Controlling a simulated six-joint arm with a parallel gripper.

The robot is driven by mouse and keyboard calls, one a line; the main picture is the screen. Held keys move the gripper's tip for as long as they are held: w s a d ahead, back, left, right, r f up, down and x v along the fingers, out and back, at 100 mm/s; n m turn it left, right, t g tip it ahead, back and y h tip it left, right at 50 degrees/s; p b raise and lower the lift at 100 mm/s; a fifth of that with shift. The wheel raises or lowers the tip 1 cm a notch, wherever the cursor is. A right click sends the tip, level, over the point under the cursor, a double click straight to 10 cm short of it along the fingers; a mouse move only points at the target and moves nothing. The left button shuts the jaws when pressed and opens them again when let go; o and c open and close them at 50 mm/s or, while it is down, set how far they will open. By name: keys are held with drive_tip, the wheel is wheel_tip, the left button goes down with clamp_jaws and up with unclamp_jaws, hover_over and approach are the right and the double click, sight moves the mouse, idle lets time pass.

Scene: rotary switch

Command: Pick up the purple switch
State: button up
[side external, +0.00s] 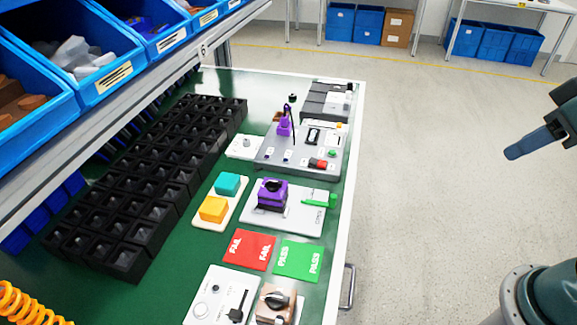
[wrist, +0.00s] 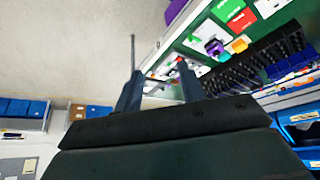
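The purple switch (side external: 271,195) is a purple block with a black round top. It sits upright on a white plate (side external: 303,222) on the green table. In the wrist view a purple block (wrist: 213,47), apparently the same switch, shows small beside the orange block. My gripper (side external: 512,152) is at the right in the side view, in the air over the floor, well apart from the table. In the wrist view its two fingers (wrist: 160,70) stand apart with nothing between them.
A grey fixture (side external: 270,155) with another purple part (side external: 284,127) stands behind the switch. Teal (side external: 228,184) and orange (side external: 213,209) blocks are left of it. Red FAIL (side external: 249,250) and green PASS (side external: 298,261) cards lie in front. Black bins (side external: 150,190) fill the left side.

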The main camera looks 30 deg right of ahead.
drive_tip(key=shift+w, duration=0.1)
drive_tip(key=w+a+f+n+y, duration=0.4)
drive_tip(key=w+a+f+n, duration=0.25)
drive_tip(key=w, duration=0.35)
drive_tip(key=w+a+f+n+y, duration=0.45)
drive_tip(key=w+a, duration=0.25)
drive_tip(key=w, duration=0.2)
drive_tip(key=w+a+f+t+y, duration=0.1)
drive_tip(key=w+a+f+y, duration=0.1)
drive_tip(key=w+f, duration=0.35)
drive_tip(key=m+t, duration=0.2)
drive_tip(key=t, duration=0.2)
approach(273, 195)
drive_tip(key=d+r, duration=0.4)
drive_tip(key=shift+f, duration=0.25)
drive_tip(key=shift+x, duration=4.35)
drive_tip(key=shift+f, duration=0.1)
